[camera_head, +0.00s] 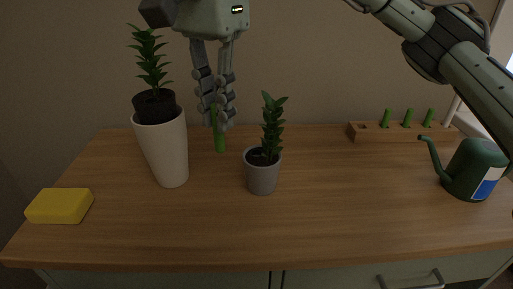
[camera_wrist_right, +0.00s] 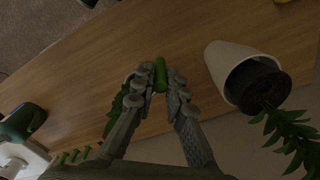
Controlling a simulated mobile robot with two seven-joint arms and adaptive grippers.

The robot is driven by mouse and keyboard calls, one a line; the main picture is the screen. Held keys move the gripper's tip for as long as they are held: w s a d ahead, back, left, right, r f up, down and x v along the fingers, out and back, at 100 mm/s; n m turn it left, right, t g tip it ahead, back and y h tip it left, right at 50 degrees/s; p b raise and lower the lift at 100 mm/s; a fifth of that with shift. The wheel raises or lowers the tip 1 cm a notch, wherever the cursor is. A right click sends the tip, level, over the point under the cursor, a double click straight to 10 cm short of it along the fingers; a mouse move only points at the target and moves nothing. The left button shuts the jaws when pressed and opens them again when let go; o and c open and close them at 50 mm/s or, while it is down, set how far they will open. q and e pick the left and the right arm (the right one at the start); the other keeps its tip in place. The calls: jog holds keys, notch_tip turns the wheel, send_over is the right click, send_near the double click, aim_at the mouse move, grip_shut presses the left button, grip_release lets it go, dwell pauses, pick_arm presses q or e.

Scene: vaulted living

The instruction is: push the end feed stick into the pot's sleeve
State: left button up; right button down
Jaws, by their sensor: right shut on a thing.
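My right gripper (camera_head: 218,103) is shut on a green feed stick (camera_head: 219,142), which hangs nearly upright below the fingertips. It is above the table between a tall white pot (camera_head: 166,153) and a small grey pot (camera_head: 262,178), apart from both. Each pot holds dark soil and a leafy plant. In the right wrist view the stick (camera_wrist_right: 160,74) sits between the fingertips (camera_wrist_right: 160,84), with the white pot (camera_wrist_right: 218,62) to the right. The small plant (camera_wrist_right: 115,107) is partly hidden behind the left finger. I cannot make out a sleeve in either pot. My left gripper is not in view.
A wooden holder (camera_head: 361,134) with three green sticks (camera_head: 407,118) stands at the back right. A dark green watering can (camera_head: 474,168) is at the far right, and a yellow sponge-like block (camera_head: 60,206) at the front left. The table's middle front (camera_head: 210,230) is clear.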

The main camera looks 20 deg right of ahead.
jog(key=w+d+f, duration=0.1)
jog(key=d+f, duration=0.1)
jog(key=w+d+f, duration=0.1)
jog(key=d+f, duration=0.1)
jog(key=f, duration=0.1)
jog(key=w+d+f, duration=0.2)
jog(key=d+f, duration=0.1)
jog(key=shift+d+p, duration=0.1)
jog(key=shift+p, duration=0.3)
jog(key=shift+f, duration=0.4)
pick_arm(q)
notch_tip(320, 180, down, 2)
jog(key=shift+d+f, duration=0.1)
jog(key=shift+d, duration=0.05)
pick_arm(e)
jog(key=shift+f, duration=0.1)
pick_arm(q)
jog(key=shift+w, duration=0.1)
